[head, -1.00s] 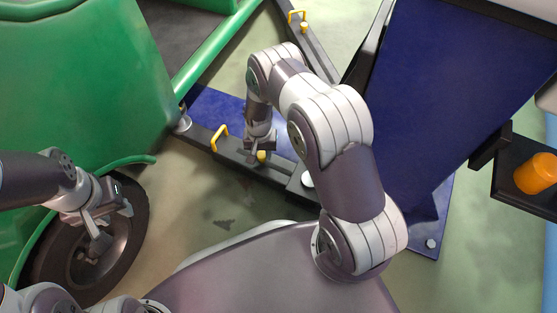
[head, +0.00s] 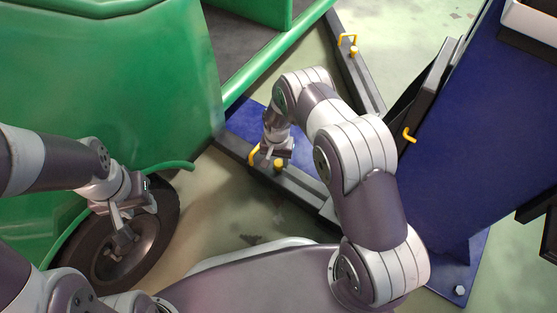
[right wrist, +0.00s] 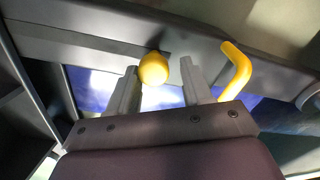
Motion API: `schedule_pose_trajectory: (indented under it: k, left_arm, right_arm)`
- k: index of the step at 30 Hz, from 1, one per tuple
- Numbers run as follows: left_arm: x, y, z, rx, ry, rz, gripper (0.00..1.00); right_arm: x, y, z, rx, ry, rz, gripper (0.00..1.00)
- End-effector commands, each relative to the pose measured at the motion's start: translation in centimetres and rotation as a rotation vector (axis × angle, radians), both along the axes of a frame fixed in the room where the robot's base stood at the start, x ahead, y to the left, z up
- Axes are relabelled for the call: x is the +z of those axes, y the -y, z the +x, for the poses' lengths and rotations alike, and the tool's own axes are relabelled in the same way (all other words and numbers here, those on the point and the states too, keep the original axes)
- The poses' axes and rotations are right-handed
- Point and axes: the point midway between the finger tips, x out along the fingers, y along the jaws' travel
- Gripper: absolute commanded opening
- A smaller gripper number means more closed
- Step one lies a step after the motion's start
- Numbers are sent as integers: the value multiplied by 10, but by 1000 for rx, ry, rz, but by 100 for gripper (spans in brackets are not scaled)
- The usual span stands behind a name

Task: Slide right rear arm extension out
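A dark lift arm (head: 307,190) runs low across the floor, with a yellow bent handle (head: 253,156) and a yellow round knob (head: 279,164) on its end part. My right gripper (head: 272,158) is right above that end, between handle and knob. In the right wrist view its two fingers (right wrist: 160,90) are apart and nothing is held. The knob (right wrist: 153,68) shows just beyond the gap, near the left finger. The handle (right wrist: 236,70) is outside the right finger. My left gripper (head: 120,228) hangs in front of the wheel; its opening is unclear.
The green rickshaw body (head: 110,80) and its black wheel (head: 125,250) fill the left. A blue lift post (head: 470,130) stands at the right. Another dark arm (head: 358,75) with a yellow handle (head: 348,38) lies at the back. Floor is bare between wheel and near arm.

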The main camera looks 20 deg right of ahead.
Motion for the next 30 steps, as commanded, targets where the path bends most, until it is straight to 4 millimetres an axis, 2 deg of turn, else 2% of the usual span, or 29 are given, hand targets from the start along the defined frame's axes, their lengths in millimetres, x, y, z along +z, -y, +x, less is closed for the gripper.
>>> schedule_pose_trajectory:
  k: [5,8,15,21,25,30]
  left_arm:
    - [1,0,0,0,0,0,40]
    - [10,0,0,0,0,0,40]
    - [55,0,0,0,0,0,40]
    - [76,0,0,0,0,0,40]
    - [80,0,0,0,0,0,40]
    - [78,0,0,0,0,0,40]
  right_arm:
    - [0,0,-1,0,-1,0,46]
    - [12,0,-1,0,-1,0,46]
    - [79,0,-1,1,0,-1,46]
    - [118,0,-1,1,0,0,46]
    - [127,0,0,2,0,0,46]
    - [127,0,-1,2,0,0,46]
